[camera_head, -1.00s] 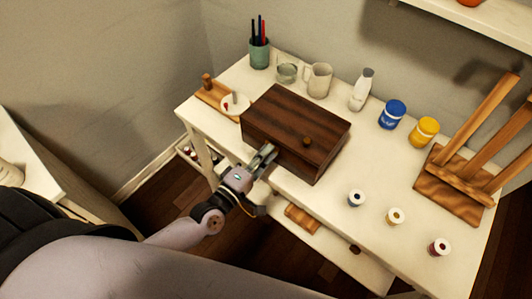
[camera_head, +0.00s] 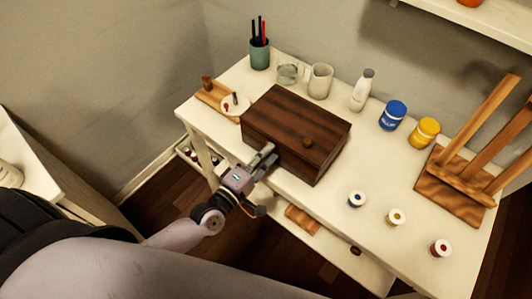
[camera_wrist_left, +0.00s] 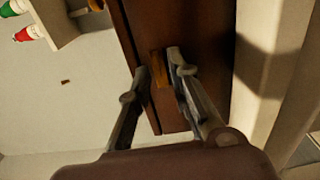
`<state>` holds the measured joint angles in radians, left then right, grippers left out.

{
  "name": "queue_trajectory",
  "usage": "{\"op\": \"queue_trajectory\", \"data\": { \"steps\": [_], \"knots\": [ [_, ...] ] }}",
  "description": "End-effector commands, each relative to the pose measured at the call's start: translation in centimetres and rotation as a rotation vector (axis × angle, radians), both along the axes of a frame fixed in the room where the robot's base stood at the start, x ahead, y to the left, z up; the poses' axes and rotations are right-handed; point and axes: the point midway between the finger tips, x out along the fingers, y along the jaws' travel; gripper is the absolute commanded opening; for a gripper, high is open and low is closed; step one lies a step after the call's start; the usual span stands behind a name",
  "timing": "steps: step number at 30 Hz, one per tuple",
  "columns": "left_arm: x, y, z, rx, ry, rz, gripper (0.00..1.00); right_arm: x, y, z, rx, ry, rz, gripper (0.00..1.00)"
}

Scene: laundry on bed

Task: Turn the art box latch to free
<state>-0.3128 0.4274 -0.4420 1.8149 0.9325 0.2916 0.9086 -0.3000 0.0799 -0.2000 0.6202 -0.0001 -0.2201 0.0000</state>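The art box (camera_head: 294,122) is a dark brown wooden box with a round knob on its lid, standing shut on the white table. In the left wrist view the two fingers (camera_wrist_left: 157,63) stand apart in front of the dark box face (camera_wrist_left: 196,25). A small light-brown latch piece (camera_wrist_left: 156,66) shows between the fingertips, close to both. I cannot tell whether either finger touches it. The latch is hidden behind the gripper in the head view. My right gripper is not in view.
A cup of pencils (camera_head: 260,53), a glass, a mug (camera_head: 320,81) and a white bottle (camera_head: 361,91) stand behind the box. Blue (camera_head: 392,115) and yellow (camera_head: 424,133) jars and a wooden easel (camera_head: 449,186) are to the right. Small paint pots line the front right.

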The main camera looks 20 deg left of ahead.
Motion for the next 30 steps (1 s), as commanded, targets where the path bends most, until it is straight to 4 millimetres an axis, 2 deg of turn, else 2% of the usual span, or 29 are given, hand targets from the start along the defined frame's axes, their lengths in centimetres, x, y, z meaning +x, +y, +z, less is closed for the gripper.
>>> {"op": "queue_trajectory", "data": {
  "steps": [9, 13, 17, 24, 30],
  "knots": [
    [0.0, 0.0, 0.0, 0.001, 0.000, 0.000, 0.23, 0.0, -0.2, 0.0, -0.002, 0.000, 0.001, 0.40],
    [-0.8, 0.3, -0.1, 0.003, 0.002, 0.000, 0.23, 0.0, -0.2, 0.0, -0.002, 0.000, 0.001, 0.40],
    [-2.9, 0.9, -0.1, 0.003, 0.004, -0.002, 0.23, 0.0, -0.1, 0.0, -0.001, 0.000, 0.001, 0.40],
    [-7.8, 2.6, -0.2, 0.004, 0.005, -0.003, 0.23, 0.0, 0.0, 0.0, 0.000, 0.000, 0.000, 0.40],
    [-10.5, 3.5, -0.1, 0.001, 0.003, -0.001, 0.23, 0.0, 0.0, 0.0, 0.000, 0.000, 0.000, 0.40]
  ]
}}
